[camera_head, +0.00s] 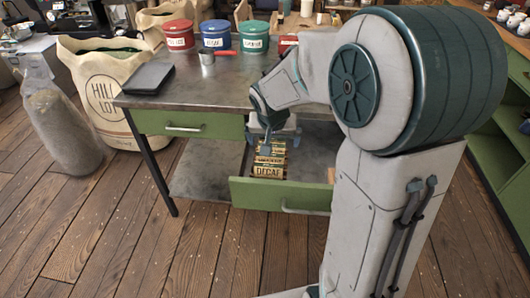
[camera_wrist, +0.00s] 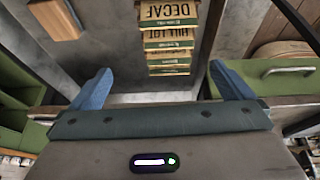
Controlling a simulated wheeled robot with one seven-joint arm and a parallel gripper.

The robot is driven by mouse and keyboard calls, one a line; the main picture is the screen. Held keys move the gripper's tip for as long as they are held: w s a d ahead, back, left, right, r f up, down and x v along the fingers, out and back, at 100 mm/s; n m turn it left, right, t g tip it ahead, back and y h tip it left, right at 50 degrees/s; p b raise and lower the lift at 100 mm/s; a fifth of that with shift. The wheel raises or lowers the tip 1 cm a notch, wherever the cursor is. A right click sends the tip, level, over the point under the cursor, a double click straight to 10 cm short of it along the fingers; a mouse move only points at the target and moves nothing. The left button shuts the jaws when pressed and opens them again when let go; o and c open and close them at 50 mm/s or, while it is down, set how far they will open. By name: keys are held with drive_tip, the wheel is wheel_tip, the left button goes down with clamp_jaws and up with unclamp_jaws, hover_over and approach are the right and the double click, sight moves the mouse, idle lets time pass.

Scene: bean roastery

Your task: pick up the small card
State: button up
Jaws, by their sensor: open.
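Several small tan cards with green bands (camera_head: 268,171) lie overlapping in a row inside the open drawer (camera_head: 280,195). The front one reads DECAF. In the wrist view the cards (camera_wrist: 168,40) show at the top middle, reading DECAF and HILL LOT. My gripper (camera_head: 267,149) is over the drawer, at the far end of the card row, and hides part of it. In the wrist view my gripper's (camera_wrist: 163,85) blue fingers are wide apart with nothing between them. The cards appear beyond the fingertips; I cannot tell the exact height gap.
A wooden block (camera_wrist: 55,18) lies in the drawer beside the cards. The metal tabletop (camera_head: 215,90) overhangs behind the drawer and holds red, blue and green tins (camera_head: 215,35), a metal scoop (camera_head: 207,58) and a dark flat case (camera_head: 148,78). A large sack (camera_head: 105,90) stands left.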

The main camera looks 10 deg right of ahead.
drive_tip(key=x, duration=0.7)
drive_tip(key=w+b+x, duration=0.1)
drive_tip(key=x, duration=0.2)
drive_tip(key=shift+w+a, duration=0.1)
drive_tip(key=shift+a, duration=0.3)
drive_tip(key=shift+a+b+x, duration=0.15)
drive_tip(key=shift+a+x, duration=0.05)
drive_tip(key=shift+x, duration=1.15)
drive_tip(key=shift+a+b+x, duration=0.15)
drive_tip(key=shift+x, duration=1.15)
drive_tip(key=c, duration=0.8)
